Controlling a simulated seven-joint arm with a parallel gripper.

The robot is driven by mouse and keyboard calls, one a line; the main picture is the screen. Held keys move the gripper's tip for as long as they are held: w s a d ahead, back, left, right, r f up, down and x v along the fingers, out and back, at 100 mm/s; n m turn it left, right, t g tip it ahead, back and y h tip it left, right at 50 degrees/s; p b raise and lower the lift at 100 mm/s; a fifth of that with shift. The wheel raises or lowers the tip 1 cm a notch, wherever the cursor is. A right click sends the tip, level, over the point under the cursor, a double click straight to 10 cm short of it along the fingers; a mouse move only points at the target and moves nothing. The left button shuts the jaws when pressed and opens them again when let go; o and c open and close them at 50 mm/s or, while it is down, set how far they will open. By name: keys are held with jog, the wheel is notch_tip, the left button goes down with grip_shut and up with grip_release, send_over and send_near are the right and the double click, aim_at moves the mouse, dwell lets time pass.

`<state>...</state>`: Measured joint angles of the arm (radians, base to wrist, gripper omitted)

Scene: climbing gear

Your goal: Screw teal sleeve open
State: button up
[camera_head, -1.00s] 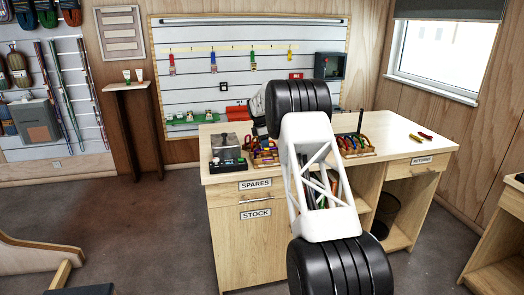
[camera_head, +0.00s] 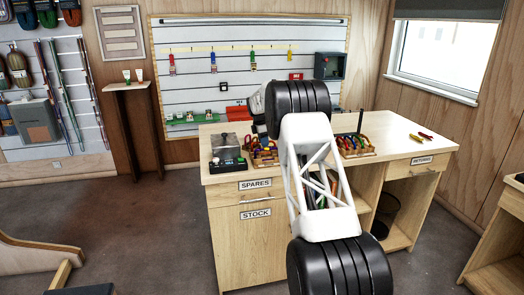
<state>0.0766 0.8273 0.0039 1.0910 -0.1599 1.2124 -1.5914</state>
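I cannot make out a teal sleeve in this view; it is too small to tell or hidden behind my arm. Several hanging pieces of gear are on the slatted wall board: a red one (camera_head: 172,66), a blue one (camera_head: 213,63), a green one (camera_head: 253,61) and a yellow one (camera_head: 290,54). My arm reaches over the workbench toward the board. A pale grey part near my arm's far end (camera_head: 257,104) shows just left of the black joint. My fingertips cannot be made out, nor whether they hold anything.
The workbench (camera_head: 408,150) carries a dark box (camera_head: 228,164), a wooden organizer (camera_head: 264,158) with tools, another organizer (camera_head: 356,151) and small red and yellow items (camera_head: 420,137). A dark wall box (camera_head: 329,66) hangs right of the gear. The floor (camera_head: 150,225) at left is open.

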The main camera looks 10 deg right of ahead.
jog(key=shift+r, duration=0.95)
jog(key=shift+s, duration=0.1)
jog(key=shift+s, duration=0.65)
jog(key=shift+f, duration=0.25)
jog(key=shift+f, duration=1.2)
jog(key=shift+w, duration=0.75)
jog(key=shift+r, duration=1.45)
dwell(0.3)
